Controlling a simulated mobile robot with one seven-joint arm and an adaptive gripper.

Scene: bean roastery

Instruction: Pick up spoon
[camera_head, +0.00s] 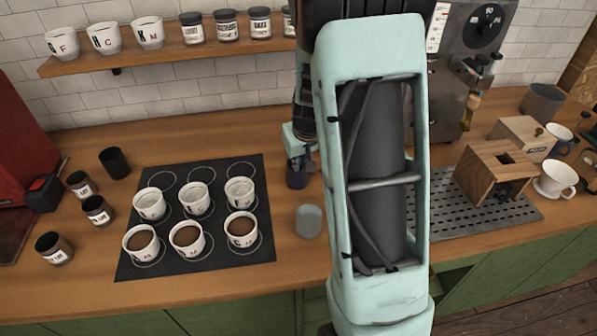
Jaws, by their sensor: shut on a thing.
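My gripper (300,160) is at the centre of the counter, pointing down, partly hidden by my pale green arm. No clear spoon outline shows elsewhere.
A dark mat (197,262) left of my gripper bears several white cups of coffee or pale liquid. A clear glass (308,221) stands in front of the blue cup. A wooden box (489,178) and drip tray (447,215) are at right. A shelf (170,55) hangs behind.

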